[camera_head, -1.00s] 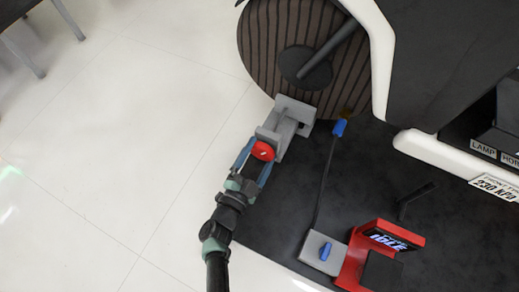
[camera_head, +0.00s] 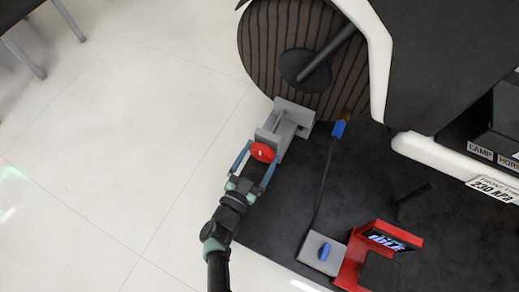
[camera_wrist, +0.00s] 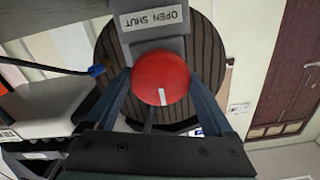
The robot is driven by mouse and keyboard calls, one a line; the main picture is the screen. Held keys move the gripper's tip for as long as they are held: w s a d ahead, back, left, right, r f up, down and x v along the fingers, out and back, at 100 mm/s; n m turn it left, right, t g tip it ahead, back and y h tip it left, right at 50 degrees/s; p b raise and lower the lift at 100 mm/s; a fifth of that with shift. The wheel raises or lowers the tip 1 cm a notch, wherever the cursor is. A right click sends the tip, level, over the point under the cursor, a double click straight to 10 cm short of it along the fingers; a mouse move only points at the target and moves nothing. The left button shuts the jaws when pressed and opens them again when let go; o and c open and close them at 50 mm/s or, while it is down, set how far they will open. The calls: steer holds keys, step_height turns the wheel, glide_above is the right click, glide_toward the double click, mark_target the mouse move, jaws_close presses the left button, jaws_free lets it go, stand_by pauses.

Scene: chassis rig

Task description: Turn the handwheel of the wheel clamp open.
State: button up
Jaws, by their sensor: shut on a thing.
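The red round handwheel (camera_head: 262,152) sits on the outer end of the grey wheel clamp (camera_head: 293,116), which stands against the striped wheel. My gripper (camera_wrist: 160,84) has one finger on each side of the handwheel and is shut on it. In the wrist view the handwheel (camera_wrist: 160,77) shows a white mark line on its face, pointing down toward my palm. Above it is a white label (camera_wrist: 153,19) on the clamp, reading OPEN and SHUT upside down. The clamp's grip on the wheel is mostly hidden in the wrist view.
The striped wheel (camera_head: 270,50) with its dark hub is behind the clamp. Pale floor (camera_head: 130,130) is clear to the left.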

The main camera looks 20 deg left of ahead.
steer(key=shift+s, duration=0.1)
steer(key=o, duration=1.1)
steer(key=s+p, duration=0.1)
steer(key=s, duration=0.5)
steer(key=s+p, duration=0.2)
steer(key=s, duration=0.5)
steer(key=shift+a, duration=0.2)
